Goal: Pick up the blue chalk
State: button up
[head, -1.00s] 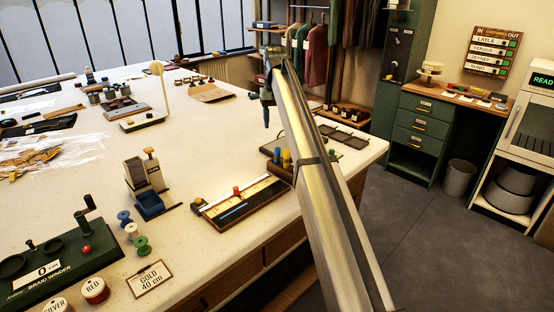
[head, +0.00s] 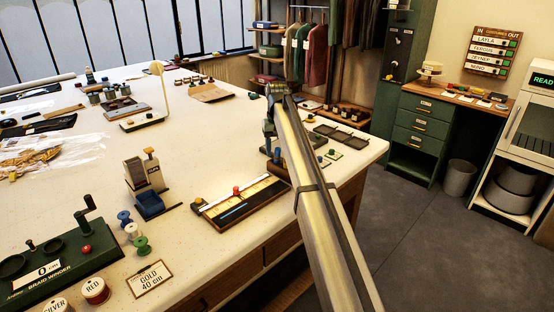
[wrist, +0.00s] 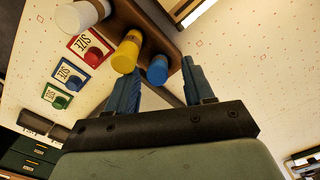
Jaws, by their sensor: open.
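The blue chalk (wrist: 157,69) stands in a dark wooden holder (wrist: 150,30) in the wrist view, beside a yellow chalk (wrist: 127,52) and a white chalk (wrist: 82,15). My gripper (wrist: 159,72) is open, with one blue finger on each side of the blue chalk's end. I cannot tell whether either finger touches it. The left finger is also close to the yellow chalk. In the head view my arm hides most of the holder and the chalks.
Three "SIZE" cards with red (wrist: 94,56), blue (wrist: 74,82) and green (wrist: 60,102) knobs lie beside the holder. A long ruler tray (head: 243,203) lies to its left in the head view. Pale tabletop (head: 210,130) is clear farther left.

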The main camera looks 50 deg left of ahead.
aim_at(277, 163)
jog(key=shift+d+f, duration=0.1)
jog(key=shift+f, duration=1.4)
jog(key=shift+c, duration=0.3)
grip_shut()
